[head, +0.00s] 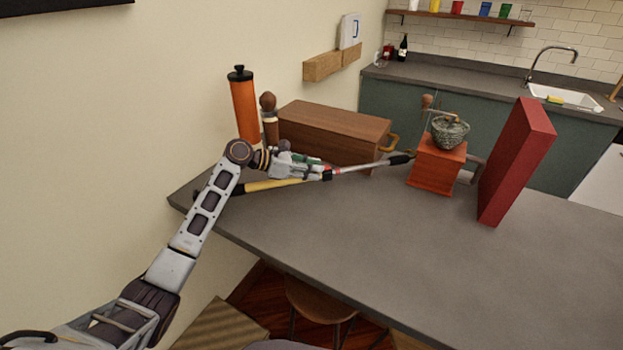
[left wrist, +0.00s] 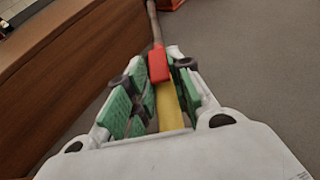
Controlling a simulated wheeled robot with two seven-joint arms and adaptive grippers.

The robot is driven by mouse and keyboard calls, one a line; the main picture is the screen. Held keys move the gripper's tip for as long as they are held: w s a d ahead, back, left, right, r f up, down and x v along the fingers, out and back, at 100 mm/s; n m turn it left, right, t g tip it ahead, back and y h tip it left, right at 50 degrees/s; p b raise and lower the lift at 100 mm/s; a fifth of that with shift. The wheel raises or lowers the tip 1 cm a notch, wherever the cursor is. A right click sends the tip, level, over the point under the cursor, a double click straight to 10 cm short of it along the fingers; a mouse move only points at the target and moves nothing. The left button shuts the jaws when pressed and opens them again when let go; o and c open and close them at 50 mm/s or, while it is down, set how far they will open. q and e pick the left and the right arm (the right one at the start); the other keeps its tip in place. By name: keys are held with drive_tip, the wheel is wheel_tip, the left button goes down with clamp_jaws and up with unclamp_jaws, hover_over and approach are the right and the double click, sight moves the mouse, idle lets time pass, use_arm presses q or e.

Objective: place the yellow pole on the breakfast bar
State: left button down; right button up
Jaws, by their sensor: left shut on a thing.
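The yellow pole (head: 272,185) has a yellow shaft, a red and white middle, a thinner grey section and black ends. My left gripper (head: 318,168) is shut on it near its red collar. In the left wrist view the green-padded fingers (left wrist: 155,100) lie on both sides of the yellow shaft (left wrist: 169,108), with the red collar just beyond. The pole lies nearly level over the left part of the grey breakfast bar (head: 330,235). I cannot tell whether it touches the top. Its far black tip is close to the red-orange grinder. My right gripper is out of view.
A wooden box (head: 335,125) stands behind the pole, with an orange cylinder (head: 244,105) and a brown mill (head: 269,120) at its left. The red-orange grinder (head: 436,168) and a tall red box (head: 515,160) stand to the right. The bar's front middle is clear.

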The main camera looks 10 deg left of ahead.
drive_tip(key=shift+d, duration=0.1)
use_arm(q)
drive_tip(key=shift+f, duration=1.7)
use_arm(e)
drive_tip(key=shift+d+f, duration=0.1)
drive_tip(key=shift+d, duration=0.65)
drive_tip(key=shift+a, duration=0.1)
use_arm(q)
drive_tip(key=c, duration=1.6)
unclamp_jaws()
drive_tip(key=shift+f, duration=0.1)
drive_tip(key=o, duration=0.3)
drive_tip(key=shift+o, duration=0.2)
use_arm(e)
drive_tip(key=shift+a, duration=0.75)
